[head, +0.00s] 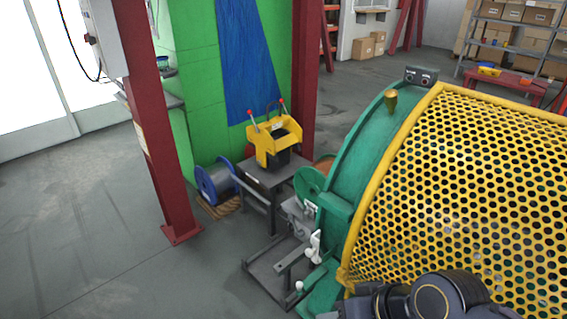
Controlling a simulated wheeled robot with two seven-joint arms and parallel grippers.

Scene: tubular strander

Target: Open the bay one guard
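A yellow perforated guard (455,190) with a solid yellow frame fills the right side of the head view. It curves down over the green machine body (345,165) and looks closed. No bay number is readable on it, so I cannot tell which bay it covers. Its right part runs out of the picture. A dark arm link of mine at the bottom right hides part of its lower edge. Neither of my grippers shows. I see no handle clearly on the guard.
A small control box (421,76) sits atop the green machine. A yellow device with red-tipped levers (274,135) stands on a grey table (268,172) beside it. A red column (158,150) and blue spool (214,182) stand left. Open floor (80,230) lies at left.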

